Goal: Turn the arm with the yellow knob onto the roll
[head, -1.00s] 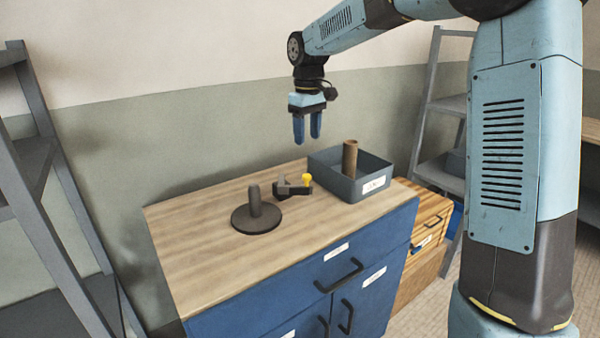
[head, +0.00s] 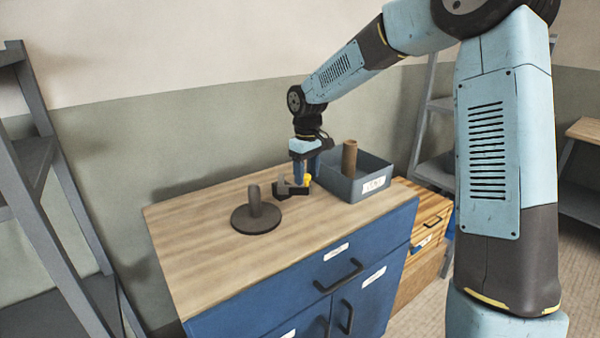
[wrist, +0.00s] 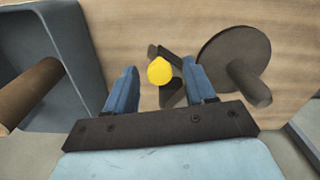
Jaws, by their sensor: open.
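The yellow knob (wrist: 159,71) sits on a dark grey arm (head: 291,186) on the wooden worktop. In the wrist view the knob lies between and just beyond the tips of my gripper (wrist: 155,82). My gripper (head: 304,178) is open, pointing down over the knob, its blue fingers apart and holding nothing. In the head view the fingers partly hide the knob and arm. A brown cardboard roll (head: 349,158) stands in a grey bin to the right; it also shows at the left of the wrist view (wrist: 28,92). A dark round base with an upright post (head: 255,205) stands left of the arm, with no roll on it.
The grey bin (head: 365,187) stands close to the right of my gripper, its wall near the fingers. The blue cabinet's wooden top (head: 210,260) is clear at the front. Grey shelving (head: 45,210) stands at the left.

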